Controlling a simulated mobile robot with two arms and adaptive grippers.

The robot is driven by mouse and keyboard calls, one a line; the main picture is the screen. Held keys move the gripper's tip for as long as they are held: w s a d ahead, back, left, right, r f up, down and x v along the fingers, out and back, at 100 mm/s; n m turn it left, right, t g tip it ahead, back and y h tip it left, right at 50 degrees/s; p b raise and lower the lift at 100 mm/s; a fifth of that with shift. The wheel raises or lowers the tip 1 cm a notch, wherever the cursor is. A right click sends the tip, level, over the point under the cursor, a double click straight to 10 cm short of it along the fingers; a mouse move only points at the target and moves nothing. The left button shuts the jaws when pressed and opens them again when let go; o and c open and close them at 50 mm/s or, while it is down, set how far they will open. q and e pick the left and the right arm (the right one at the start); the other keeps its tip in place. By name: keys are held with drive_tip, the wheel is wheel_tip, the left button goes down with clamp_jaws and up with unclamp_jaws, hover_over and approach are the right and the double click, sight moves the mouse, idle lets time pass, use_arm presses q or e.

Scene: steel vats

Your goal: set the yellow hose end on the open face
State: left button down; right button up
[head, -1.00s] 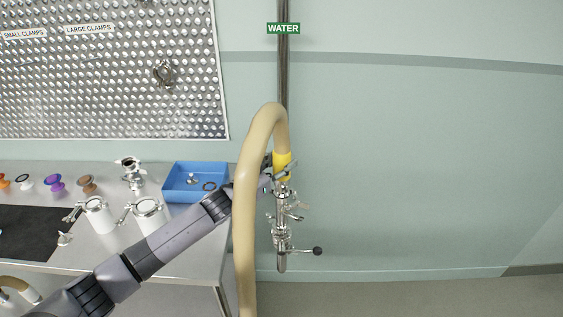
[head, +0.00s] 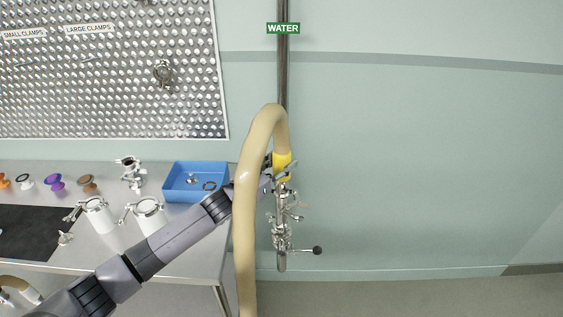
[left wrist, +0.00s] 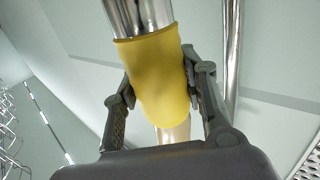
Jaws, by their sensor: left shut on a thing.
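The yellow hose end (head: 282,160) is a yellow cuff on a thick cream hose (head: 245,220) that arches up and over. My left gripper (head: 275,170) reaches in from the left and is shut on the cuff. In the left wrist view, the fingers of the gripper (left wrist: 155,82) close around the yellow cuff (left wrist: 155,60), with a shiny steel ferrule (left wrist: 140,15) at its end. The steel valve assembly (head: 281,232) stands directly below the cuff on the wall pipe. The open face is hidden or too small to make out, and I cannot tell if the ferrule touches it. My right gripper is not in view.
A vertical pipe (head: 283,70) with a green WATER sign (head: 283,28) runs down the wall. A black-knobbed handle (head: 317,250) sticks out right of the valve. A blue tray (head: 176,190) and several steel fittings sit on the bench at left. The wall's right side is clear.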

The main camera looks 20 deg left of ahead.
use_arm(q)
drive_tip(key=c, duration=0.9)
unclamp_jaws()
drive_tip(key=shift+f, duration=0.1)
drive_tip(key=shift+f, duration=0.15)
drive_tip(key=v, duration=1.2)
drive_tip(key=shift+s, duration=0.1)
drive_tip(key=shift+d, duration=0.1)
